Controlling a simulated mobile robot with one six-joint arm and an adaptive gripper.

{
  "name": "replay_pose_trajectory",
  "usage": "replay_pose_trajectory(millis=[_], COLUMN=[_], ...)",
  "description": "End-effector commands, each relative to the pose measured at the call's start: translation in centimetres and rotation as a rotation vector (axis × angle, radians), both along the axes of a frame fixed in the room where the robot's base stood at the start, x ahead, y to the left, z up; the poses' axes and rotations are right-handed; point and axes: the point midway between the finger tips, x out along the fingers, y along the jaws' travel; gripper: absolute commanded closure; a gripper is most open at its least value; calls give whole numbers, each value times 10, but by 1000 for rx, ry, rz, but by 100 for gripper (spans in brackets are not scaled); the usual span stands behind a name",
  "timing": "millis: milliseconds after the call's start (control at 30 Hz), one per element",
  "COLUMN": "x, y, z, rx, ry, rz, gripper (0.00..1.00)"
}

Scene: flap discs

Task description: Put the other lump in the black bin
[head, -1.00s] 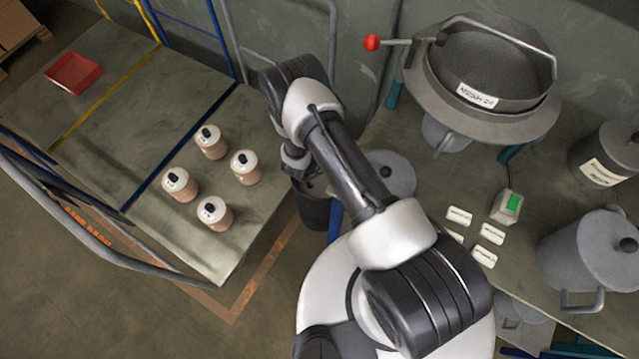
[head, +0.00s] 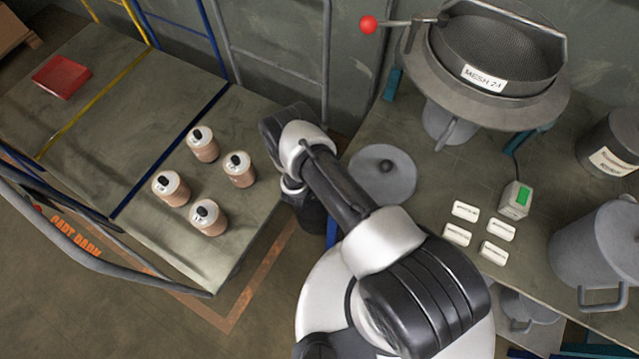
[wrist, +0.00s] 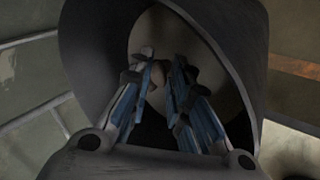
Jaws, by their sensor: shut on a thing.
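The black bin (head: 312,218) stands on the floor between the two tables, partly hidden by my arm in the head view. In the wrist view its dark wall (wrist: 95,35) surrounds my gripper (wrist: 160,70), which points down into the mouth. The blue-padded fingers are close together. A pale beige lump (wrist: 157,78) shows dimly between the fingertips, mostly covered by them. A paler beige area inside the bin lies beyond the fingers; I cannot tell whether it is the floor of the bin or something lying there. The head view hides the gripper and lump.

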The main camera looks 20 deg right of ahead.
Motion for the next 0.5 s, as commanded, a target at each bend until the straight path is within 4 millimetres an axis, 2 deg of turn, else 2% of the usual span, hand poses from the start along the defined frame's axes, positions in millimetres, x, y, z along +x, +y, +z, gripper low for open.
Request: replay_pose_trajectory(millis=[200, 500], x=[1, 1], y=[0, 0], z=[2, -7], rx=[0, 0], ry=[-2, -1], rz=[0, 1], gripper=[95, 95])
